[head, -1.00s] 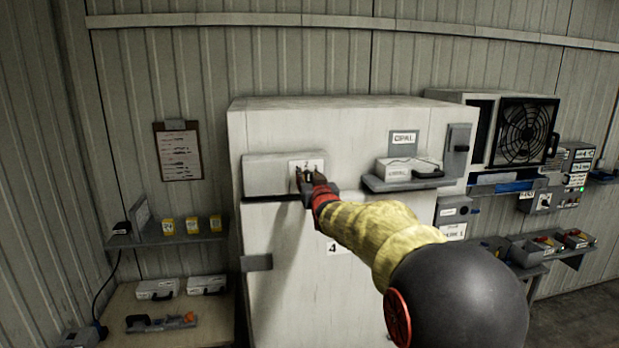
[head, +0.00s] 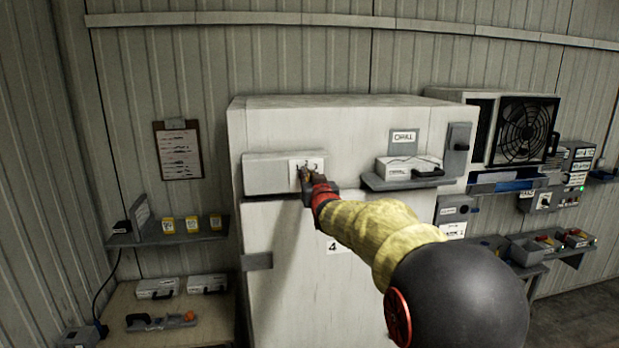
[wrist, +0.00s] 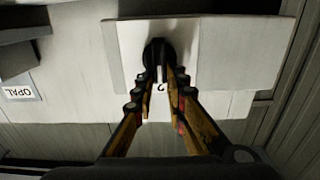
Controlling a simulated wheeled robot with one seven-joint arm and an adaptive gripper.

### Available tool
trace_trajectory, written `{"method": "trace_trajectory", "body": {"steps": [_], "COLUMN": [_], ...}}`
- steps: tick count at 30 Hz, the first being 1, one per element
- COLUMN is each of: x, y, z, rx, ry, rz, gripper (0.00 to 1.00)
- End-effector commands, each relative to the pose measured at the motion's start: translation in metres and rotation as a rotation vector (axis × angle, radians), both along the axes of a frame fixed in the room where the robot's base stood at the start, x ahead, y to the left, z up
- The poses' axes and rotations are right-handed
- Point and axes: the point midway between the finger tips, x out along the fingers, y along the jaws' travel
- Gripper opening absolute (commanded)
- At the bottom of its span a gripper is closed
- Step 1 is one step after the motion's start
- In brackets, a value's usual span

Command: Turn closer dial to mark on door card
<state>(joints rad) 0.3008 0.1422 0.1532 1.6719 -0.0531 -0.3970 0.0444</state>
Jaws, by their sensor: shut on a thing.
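The closer box (head: 268,174) is a pale grey block at the top of the white cabinet door. A white dial plate (head: 316,164) with small figures is on its right end. My gripper (head: 308,174) is in front of this plate and partly hides it. In the wrist view my gripper (wrist: 160,72) is shut on the black dial (wrist: 157,50), with one finger on each side. A figure 2 shows on the plate (wrist: 183,50) between the fingers. The door card (head: 333,248) carries a 4 and is on the door below my gripper.
A shelf (head: 405,184) with a small white box (head: 397,168) juts out to the right of my gripper. A clipboard (head: 178,150) hangs on the left wall. A shelf (head: 160,238) with yellow items stands at left.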

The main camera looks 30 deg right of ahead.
Motion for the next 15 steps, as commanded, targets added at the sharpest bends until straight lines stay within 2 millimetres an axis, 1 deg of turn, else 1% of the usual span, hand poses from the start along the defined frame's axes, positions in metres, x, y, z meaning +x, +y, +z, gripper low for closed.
{"method": "trace_trajectory", "body": {"steps": [8, 15], "x": [0.0007, 0.0015], "y": [0.0020, 0.0057], "z": [-0.0036, -0.0058], "rx": [-0.086, -0.261], "ry": [0.022, 0.070], "rz": [0.000, 0.000], "gripper": [0.00, 0.00]}}
